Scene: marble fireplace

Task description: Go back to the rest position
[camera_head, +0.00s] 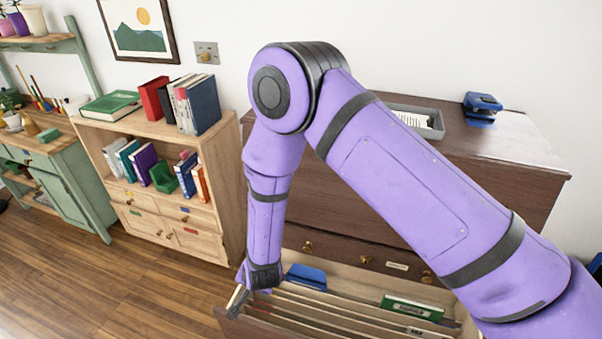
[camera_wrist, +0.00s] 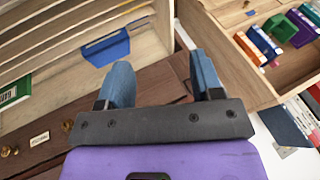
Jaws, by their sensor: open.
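My purple arm reaches down to the left end of an open dark wooden drawer (camera_head: 262,328). My gripper (camera_head: 243,284) is low at that end in the head view, its fingertips small and partly hidden by the wrist. In the wrist view my gripper (camera_wrist: 160,72) shows two blue-grey fingers spread apart with nothing between them. A blue folder or divider (camera_head: 306,276) stands in the drawer to the right of the gripper; in the wrist view it (camera_wrist: 107,47) is apart from the fingers.
The drawer holds several hanging files and a green-labelled folder (camera_head: 412,307). A light wooden bookcase (camera_head: 172,222) with books stands close on the left. On the dark cabinet top (camera_head: 465,140) are a grey tray (camera_head: 437,132) and a blue hole punch (camera_head: 482,104). Floor at lower left is clear.

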